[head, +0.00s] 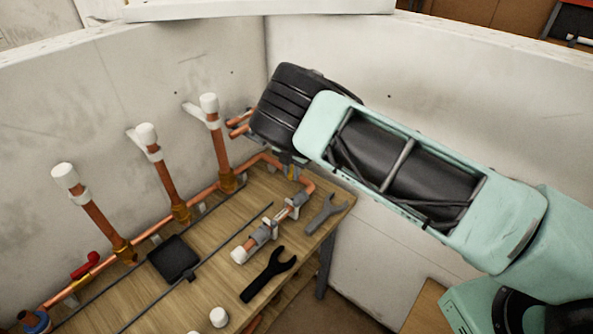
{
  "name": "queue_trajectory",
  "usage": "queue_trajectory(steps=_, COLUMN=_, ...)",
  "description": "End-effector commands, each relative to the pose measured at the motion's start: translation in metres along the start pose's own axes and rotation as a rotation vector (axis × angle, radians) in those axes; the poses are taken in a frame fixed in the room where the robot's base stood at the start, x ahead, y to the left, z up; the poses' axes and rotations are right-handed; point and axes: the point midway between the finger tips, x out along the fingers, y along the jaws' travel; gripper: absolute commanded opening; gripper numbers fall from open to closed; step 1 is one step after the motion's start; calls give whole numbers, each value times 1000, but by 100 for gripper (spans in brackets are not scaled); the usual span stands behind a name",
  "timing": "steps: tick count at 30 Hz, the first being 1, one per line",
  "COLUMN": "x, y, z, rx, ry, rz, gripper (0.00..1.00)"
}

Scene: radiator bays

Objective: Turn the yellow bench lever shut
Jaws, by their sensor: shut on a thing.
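The yellow lever (291,172) shows as a small patch of yellow at the back right of the wooden bench, close to the copper pipe. My gripper (288,160) is directly over it and shut on it. My dark wrist covers most of the jaws and part of the lever, so its exact angle to the pipe cannot be told.
Copper pipe (310,187) runs along the bench's back edge, with several white-capped risers (218,145). A red lever (86,266) is at the left. On the bench (210,275) lie a black pad (174,259), a black wrench (268,275) and a grey wrench (325,213). Pale walls enclose the corner.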

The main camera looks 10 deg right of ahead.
Motion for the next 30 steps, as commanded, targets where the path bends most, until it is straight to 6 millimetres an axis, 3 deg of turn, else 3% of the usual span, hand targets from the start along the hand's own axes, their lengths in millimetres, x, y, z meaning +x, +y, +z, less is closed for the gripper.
queue_trajectory(steps=15, x=1, y=24, z=-6, rx=428, ry=-22, rz=5, gripper=0)
queue_trajectory(steps=30, x=0, y=33, z=-5, rx=586, ry=-29, rz=5, gripper=0)
